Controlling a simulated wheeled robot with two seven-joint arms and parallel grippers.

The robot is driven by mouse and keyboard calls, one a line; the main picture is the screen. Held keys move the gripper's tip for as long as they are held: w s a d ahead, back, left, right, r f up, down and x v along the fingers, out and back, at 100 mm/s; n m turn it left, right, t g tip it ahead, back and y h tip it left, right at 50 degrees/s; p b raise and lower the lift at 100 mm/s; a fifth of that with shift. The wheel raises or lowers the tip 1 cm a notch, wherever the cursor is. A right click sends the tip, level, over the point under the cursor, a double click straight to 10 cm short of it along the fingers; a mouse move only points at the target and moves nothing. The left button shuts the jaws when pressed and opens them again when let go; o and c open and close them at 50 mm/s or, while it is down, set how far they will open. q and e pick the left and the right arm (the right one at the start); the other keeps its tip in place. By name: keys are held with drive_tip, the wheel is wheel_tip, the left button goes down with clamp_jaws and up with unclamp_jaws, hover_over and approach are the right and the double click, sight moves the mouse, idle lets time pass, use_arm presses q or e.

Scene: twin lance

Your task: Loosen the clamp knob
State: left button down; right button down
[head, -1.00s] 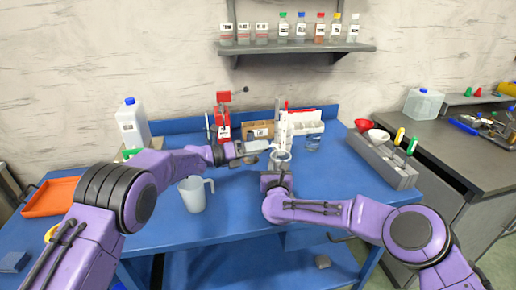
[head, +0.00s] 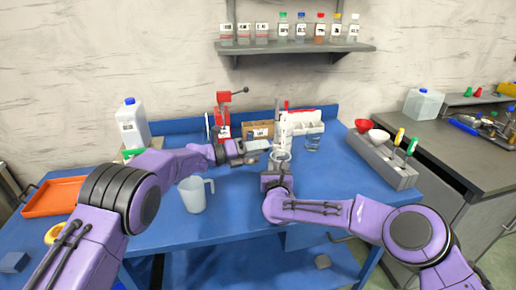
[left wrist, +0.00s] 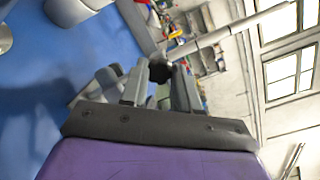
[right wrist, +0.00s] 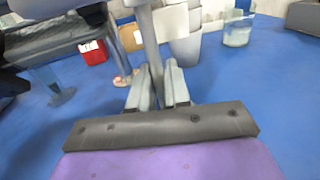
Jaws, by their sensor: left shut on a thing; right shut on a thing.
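The black clamp knob (left wrist: 160,71) sits between the fingers of my left gripper (left wrist: 158,84) in the left wrist view. That gripper is shut on it. A pale metal rod (left wrist: 235,28) runs past just beyond the knob. In the head view my left gripper (head: 262,147) reaches in from the left, and the knob is too small to make out there. My right gripper (right wrist: 158,84) is shut on an upright grey metal post (right wrist: 150,45) in the right wrist view. In the head view my right gripper (head: 277,176) is low at the stand, below the left one.
A clear jug (head: 194,195) stands just below my left forearm. A red device (head: 223,115) and a cardboard box (head: 260,130) stand behind. A glass beaker (head: 313,143) and a grey rack (head: 382,158) are at the right. An orange tray (head: 55,196) lies at the left.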

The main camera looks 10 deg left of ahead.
use_arm(q)
drive_tip(key=n+g, duration=0.1)
drive_tip(key=n, duration=0.6)
drive_tip(key=n+g, duration=0.1)
drive_tip(key=n, duration=0.6)
drive_tip(key=n+g, duration=0.1)
drive_tip(key=n, duration=0.6)
drive_tip(key=shift+w+a+g, duration=0.15)
drive_tip(key=shift+w+g, duration=0.15)
drive_tip(key=shift+g, duration=0.1)
drive_tip(key=shift+n, duration=0.4)
drive_tip(key=c, duration=0.8)
unclamp_jaws()
